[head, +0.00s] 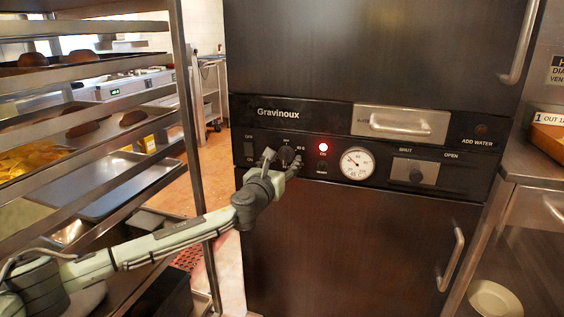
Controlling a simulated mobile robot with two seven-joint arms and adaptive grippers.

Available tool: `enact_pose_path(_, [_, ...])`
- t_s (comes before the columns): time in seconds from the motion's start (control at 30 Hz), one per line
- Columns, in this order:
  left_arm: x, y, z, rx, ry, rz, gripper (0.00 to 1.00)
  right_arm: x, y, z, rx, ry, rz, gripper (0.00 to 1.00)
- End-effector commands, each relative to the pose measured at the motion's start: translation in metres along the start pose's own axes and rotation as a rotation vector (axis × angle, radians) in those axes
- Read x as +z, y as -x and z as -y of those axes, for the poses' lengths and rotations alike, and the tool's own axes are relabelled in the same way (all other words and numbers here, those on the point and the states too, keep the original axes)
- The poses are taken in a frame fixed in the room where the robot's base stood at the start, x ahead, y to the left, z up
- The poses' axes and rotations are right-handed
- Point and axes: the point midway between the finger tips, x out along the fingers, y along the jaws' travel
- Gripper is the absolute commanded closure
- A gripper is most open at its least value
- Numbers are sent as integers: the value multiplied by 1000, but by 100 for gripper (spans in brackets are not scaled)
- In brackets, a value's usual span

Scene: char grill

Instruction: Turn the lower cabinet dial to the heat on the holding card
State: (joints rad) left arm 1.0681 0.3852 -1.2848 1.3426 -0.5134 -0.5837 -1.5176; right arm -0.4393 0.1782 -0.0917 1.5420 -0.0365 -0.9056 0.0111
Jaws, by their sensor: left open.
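The dark Gravinoux cabinet has a control panel with a black dial (287,155) left of centre. My left gripper (284,159) is at this dial, its open fingers on either side of it. I cannot tell whether they touch it. The gripper partly hides the dial and its markings, so its setting is not readable. My right gripper is not in view.
The panel also holds a lit red lamp (323,147), a round gauge (357,163), a vent slider (416,175) and a drawer handle (400,124). A tray rack (190,130) stands close on the left. A steel counter (535,165) stands on the right.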

Motion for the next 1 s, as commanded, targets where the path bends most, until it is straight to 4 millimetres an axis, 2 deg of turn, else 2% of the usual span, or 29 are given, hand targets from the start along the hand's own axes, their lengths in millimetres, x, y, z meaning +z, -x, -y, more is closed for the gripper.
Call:
enact_pose_path(0.17, [-1, 14, -1, 0, 1, -1, 44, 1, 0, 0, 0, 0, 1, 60])
enact_pose_path(0.4, [0, 54, 0, -1, 1, -1, 44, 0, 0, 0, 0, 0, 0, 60])
enact_pose_path(0.53, [-1, 69, 0, -1, 0, -1, 44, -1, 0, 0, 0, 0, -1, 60])
enact_pose_path(0.7, [0, 75, 0, 1, 0, 0, 44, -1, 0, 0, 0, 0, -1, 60])
enact_pose_path(1.0, [0, 75, 0, 0, 0, 0, 44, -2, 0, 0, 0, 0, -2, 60])
